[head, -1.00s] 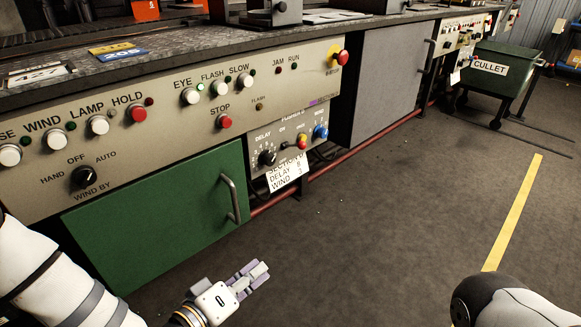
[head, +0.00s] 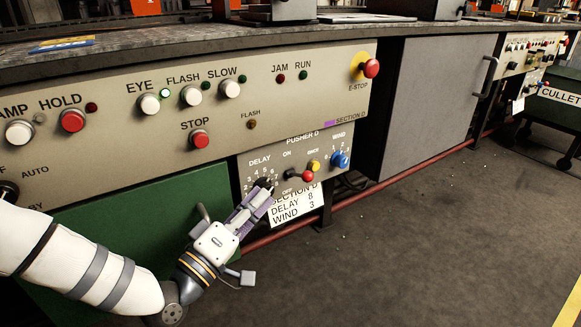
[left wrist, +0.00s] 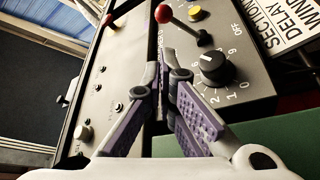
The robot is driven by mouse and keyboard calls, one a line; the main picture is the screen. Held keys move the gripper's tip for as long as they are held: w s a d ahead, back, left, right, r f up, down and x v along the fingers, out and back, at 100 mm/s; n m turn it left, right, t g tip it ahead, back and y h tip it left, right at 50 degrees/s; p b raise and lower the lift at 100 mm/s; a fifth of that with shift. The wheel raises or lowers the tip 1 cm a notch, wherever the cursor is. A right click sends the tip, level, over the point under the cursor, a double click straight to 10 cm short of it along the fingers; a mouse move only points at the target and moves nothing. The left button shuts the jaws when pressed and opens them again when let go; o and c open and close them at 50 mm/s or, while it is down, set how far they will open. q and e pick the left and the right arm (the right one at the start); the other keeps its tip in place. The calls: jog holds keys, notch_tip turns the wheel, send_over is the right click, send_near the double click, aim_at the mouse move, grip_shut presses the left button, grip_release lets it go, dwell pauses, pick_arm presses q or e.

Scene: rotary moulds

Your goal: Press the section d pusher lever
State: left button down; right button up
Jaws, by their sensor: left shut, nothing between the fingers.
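The section D pusher lever (head: 307,176) is a black stem with a red ball on the small PUSHER D panel (head: 249,159), between the ON and OFF marks. In the left wrist view the lever (left wrist: 164,14) is at the upper middle, beyond my fingertips. My left gripper (head: 267,188) is shut and empty, in front of the panel's lower left by the black DELAY knob. The lever stands to the right of the fingertips, with a visible gap. The left wrist view shows the DELAY knob (left wrist: 215,68) right of the fingers. My right gripper is not seen.
A yellow button (head: 314,166) and a blue WIND knob (head: 340,160) stand close by the lever. A white SECTION D card (head: 296,209) hangs below. A red-and-yellow E-STOP (head: 371,68) is higher right. The floor at right is clear.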

aim_at(300, 176)
pick_arm(q)
jog(key=b+x, duration=0.2)
jog(key=x, duration=0.8)
jog(key=shift+w, duration=0.1)
jog(key=shift+f, duration=0.1)
jog(key=shift+d+f+m+b, duration=0.1)
jog(key=shift+m+b, duration=0.25)
jog(key=shift+m, duration=0.15)
